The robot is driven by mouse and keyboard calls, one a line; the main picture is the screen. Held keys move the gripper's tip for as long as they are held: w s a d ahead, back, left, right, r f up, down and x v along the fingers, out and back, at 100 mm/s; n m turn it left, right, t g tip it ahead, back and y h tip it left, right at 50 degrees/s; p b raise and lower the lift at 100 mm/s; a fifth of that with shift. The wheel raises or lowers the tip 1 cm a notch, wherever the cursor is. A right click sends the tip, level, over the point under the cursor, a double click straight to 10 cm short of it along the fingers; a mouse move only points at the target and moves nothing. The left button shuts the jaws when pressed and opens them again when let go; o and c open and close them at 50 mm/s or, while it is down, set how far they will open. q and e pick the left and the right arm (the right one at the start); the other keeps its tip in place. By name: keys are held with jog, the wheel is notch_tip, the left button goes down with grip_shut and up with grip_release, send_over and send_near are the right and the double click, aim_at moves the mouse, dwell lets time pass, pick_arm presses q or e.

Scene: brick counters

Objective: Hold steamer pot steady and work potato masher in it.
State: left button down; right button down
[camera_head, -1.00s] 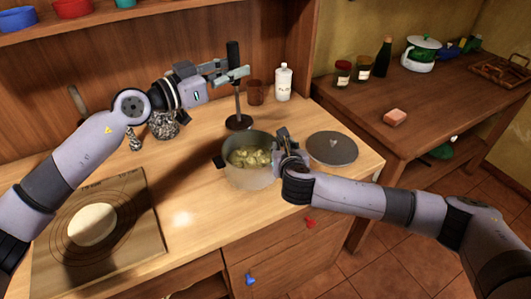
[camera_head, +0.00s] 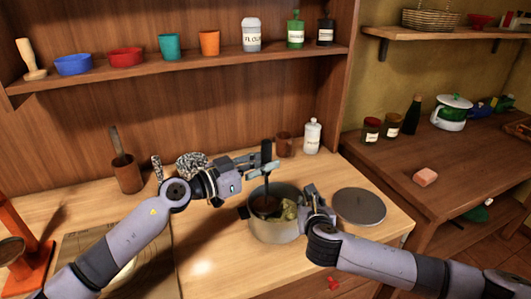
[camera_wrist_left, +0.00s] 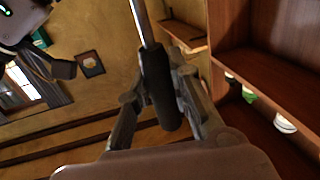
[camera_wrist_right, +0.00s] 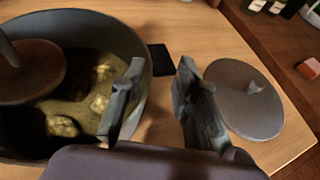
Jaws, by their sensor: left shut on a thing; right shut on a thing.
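The steamer pot (camera_head: 272,232) stands on the wooden counter with pale yellow chunks inside. My left gripper (camera_head: 266,168) is shut on the black handle of the potato masher (camera_head: 266,152), which is nearly upright. The handle also shows between the fingers in the left wrist view (camera_wrist_left: 158,82). The masher's round head (camera_wrist_right: 28,76) is inside the pot over the chunks; whether it presses on them is hard to tell. My right gripper (camera_head: 308,208) is shut on the pot's right side, at its dark side handle (camera_wrist_right: 160,60); the exact contact is partly hidden.
A grey lid (camera_head: 360,207) lies right of the pot. A brown cup (camera_head: 284,145) and a white bottle (camera_head: 312,136) stand behind. A shelf (camera_head: 200,68) runs above.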

aim_at(266, 180)
pick_arm(q)
jog(key=shift+f, duration=2.45)
jog(key=shift+f, duration=0.1)
jog(key=shift+f, duration=1.15)
jog(key=shift+r, duration=1.05)
jog(key=shift+f, duration=0.15)
jog(key=shift+r, duration=0.2)
jog(key=shift+s+d, duration=0.1)
jog(key=shift+d, duration=0.05)
